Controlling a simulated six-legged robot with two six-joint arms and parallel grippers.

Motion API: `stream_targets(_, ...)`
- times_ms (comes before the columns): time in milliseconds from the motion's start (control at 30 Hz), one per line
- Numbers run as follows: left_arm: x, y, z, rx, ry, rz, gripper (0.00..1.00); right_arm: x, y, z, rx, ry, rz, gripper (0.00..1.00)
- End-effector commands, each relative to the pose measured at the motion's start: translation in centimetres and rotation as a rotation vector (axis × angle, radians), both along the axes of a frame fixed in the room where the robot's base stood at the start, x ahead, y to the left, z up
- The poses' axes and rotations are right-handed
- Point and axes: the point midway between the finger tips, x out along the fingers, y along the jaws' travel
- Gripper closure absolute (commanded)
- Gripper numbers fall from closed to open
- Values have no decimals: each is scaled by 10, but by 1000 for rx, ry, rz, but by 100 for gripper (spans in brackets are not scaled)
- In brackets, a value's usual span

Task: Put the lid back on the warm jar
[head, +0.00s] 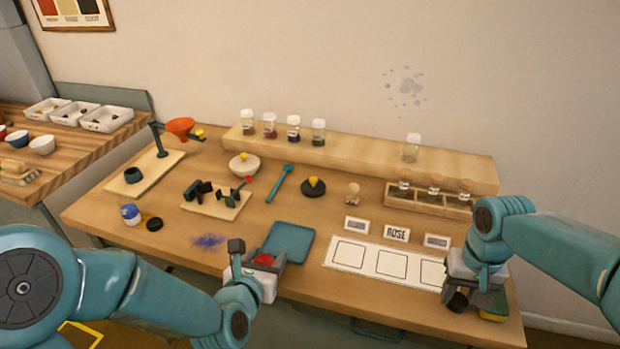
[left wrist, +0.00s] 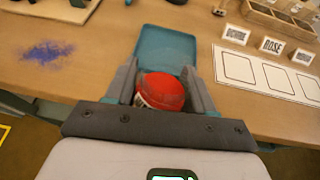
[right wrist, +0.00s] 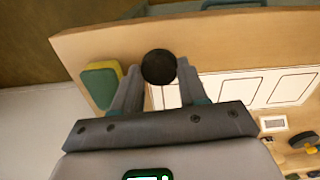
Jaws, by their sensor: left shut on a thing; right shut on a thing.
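My left gripper (head: 258,270) is shut on a small jar whose round top is red (head: 264,259). The left wrist view shows the red jar (left wrist: 163,92) between the fingers, with part of a pale label. It is at the front edge of the table, by the teal tray. My right gripper (head: 465,290) is shut on a round black lid (right wrist: 159,67) at the right front of the table. The lid also shows in the head view (head: 457,302), below the fingers. The two grippers are far apart, with the white card between them.
A teal tray (head: 288,243) lies behind the left gripper. A white card with boxes (head: 385,265) lies at the front. A yellow-green sponge (right wrist: 101,85) is beside the right gripper. A blue jar (head: 130,214), another black lid (head: 154,224) and blue powder (head: 208,240) are at the left.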

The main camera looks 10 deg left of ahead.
Motion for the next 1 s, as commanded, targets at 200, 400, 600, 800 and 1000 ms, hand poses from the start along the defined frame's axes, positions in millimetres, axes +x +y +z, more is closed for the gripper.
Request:
stream_targets(200,1,-29,5,-1,-2,-8,100,0,0,0,0,0,1,85)
stream_targets(400,1,-88,14,-1,-4,-12,100,0,0,0,0,0,1,85)
stream_targets(600,2,-144,23,0,-3,-9,100,0,0,0,0,0,1,85)
stream_targets(800,3,-181,29,-1,-2,-4,100,0,0,0,0,0,1,85)
stream_targets(1000,3,-194,31,0,-1,-1,100,0,0,0,0,0,1,85)
